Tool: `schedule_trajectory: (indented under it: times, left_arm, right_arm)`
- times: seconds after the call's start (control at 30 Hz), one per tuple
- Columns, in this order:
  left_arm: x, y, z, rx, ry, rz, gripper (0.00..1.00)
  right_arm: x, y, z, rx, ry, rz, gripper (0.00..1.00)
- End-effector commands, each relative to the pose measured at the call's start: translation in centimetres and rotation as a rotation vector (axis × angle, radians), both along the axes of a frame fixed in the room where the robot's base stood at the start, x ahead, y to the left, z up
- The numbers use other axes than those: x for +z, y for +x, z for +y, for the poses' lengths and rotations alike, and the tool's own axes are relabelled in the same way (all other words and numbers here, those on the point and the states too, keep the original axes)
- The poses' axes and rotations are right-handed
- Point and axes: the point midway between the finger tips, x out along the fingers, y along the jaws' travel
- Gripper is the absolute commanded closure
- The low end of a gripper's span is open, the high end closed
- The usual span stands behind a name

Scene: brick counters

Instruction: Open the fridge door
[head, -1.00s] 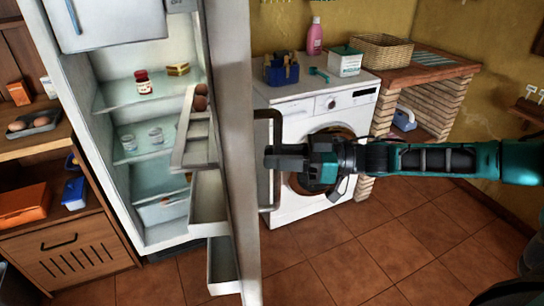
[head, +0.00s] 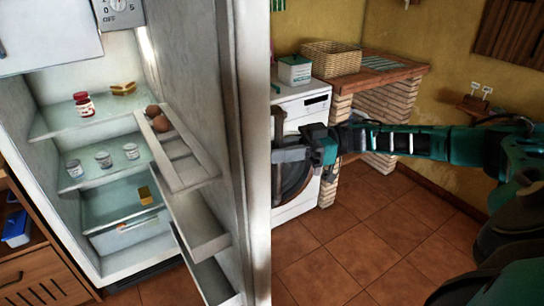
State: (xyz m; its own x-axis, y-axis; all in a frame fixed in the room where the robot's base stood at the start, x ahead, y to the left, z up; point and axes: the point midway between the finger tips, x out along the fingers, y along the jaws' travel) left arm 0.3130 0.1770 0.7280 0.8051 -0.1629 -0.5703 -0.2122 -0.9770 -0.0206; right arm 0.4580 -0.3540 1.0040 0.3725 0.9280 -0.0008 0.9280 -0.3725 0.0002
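The fridge door (head: 258,150) stands open in the head view, seen nearly edge-on, with its shelved inner side facing left toward the fridge interior (head: 108,165). Its vertical handle (head: 278,122) is on the door's outer side, to the right of the door edge. My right gripper (head: 284,156) comes in from the right at the middle of the handle, and its fingers look closed around the bar. The fingers partly hide the handle there. My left gripper is not in view.
Jars (head: 84,104) and other food sit on the fridge shelves; eggs (head: 158,120) sit on a door shelf. A washing machine (head: 305,108) and a brick counter (head: 385,100) stand behind my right gripper. The tiled floor (head: 370,250) at lower right is clear.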

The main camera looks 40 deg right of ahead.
Motion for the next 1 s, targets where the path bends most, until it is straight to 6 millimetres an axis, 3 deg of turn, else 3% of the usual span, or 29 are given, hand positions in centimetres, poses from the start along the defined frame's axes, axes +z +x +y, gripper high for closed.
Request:
schedule_trajectory:
  times: [0.2, 0.7, 0.73, 0.9, 1.0]
  left_arm:
    - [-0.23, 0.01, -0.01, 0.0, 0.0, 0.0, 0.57]
    - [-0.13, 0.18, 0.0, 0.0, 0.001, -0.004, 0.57]
    - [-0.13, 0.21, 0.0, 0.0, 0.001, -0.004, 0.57]
    - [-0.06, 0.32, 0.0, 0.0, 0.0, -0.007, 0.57]
    - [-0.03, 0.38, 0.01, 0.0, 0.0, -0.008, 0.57]
  right_arm:
    - [0.46, 0.53, -1.11, -0.011, 0.006, -0.009, 1.0]
    - [0.57, 0.63, -1.32, -0.013, 0.007, -0.01, 1.0]
    - [0.57, 0.63, -1.32, -0.012, 0.007, -0.01, 0.74]
    - [0.42, 0.52, -1.26, -0.008, 0.006, -0.008, 0.59]
    - [0.31, 0.44, -1.23, -0.006, 0.004, -0.006, 0.59]
